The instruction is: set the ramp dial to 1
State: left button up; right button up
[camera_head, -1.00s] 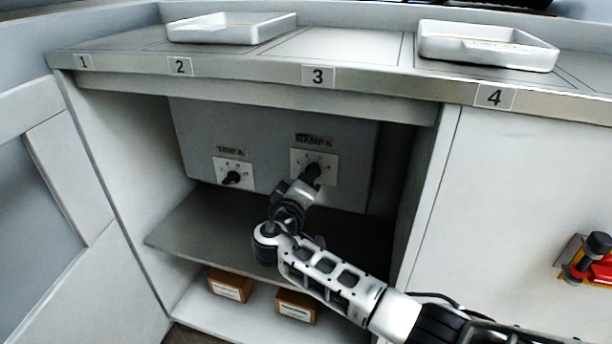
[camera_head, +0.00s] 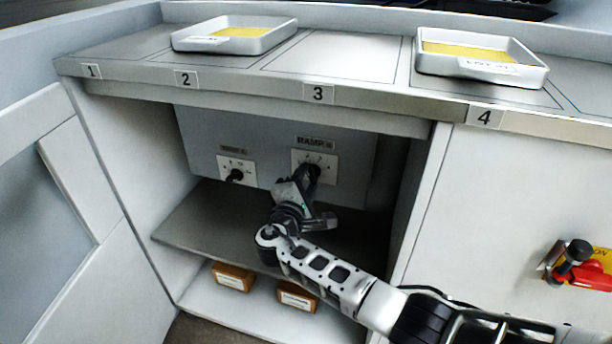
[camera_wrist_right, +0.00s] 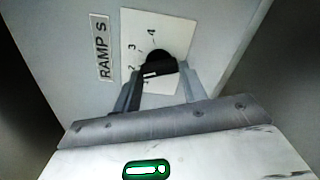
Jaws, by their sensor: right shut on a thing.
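The ramp dial (camera_head: 313,170) is a black knob on a white plate under a RAMP label, on the grey panel inside the open cabinet. In the right wrist view the dial (camera_wrist_right: 157,62) has numbers 1 to 4 around it. A white mark on its knob faces the side of 1 and 2; which one it points at exactly I cannot tell. My right gripper (camera_wrist_right: 160,80) is shut on the knob, one finger on each side. In the head view my right gripper (camera_head: 309,178) partly covers the dial. My left gripper is not in view.
A second dial (camera_head: 236,175) sits to the left on the same panel. A shelf (camera_head: 205,226) runs below the dials, with two small brown boxes (camera_head: 233,277) under it. The counter edge (camera_head: 250,84) overhangs above. A red device (camera_head: 590,272) is on the right panel.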

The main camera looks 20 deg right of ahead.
jog(key=n+p, duration=0.2)
jog(key=n, duration=0.4)
jog(key=shift+p, duration=0.35)
jog(key=shift+d+n, duration=0.1)
jog(key=shift+n, duration=0.6)
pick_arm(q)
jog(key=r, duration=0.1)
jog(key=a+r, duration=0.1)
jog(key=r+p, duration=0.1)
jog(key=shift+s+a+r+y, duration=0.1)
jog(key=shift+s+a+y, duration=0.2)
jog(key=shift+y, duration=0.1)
pick_arm(e)
jog(key=shift+s+f+n, duration=0.1)
jog(key=shift+n, duration=0.5)
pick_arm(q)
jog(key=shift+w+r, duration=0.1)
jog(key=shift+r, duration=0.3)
pick_arm(e)
jog(key=shift+n, duration=0.3)
jog(key=o, duration=1)
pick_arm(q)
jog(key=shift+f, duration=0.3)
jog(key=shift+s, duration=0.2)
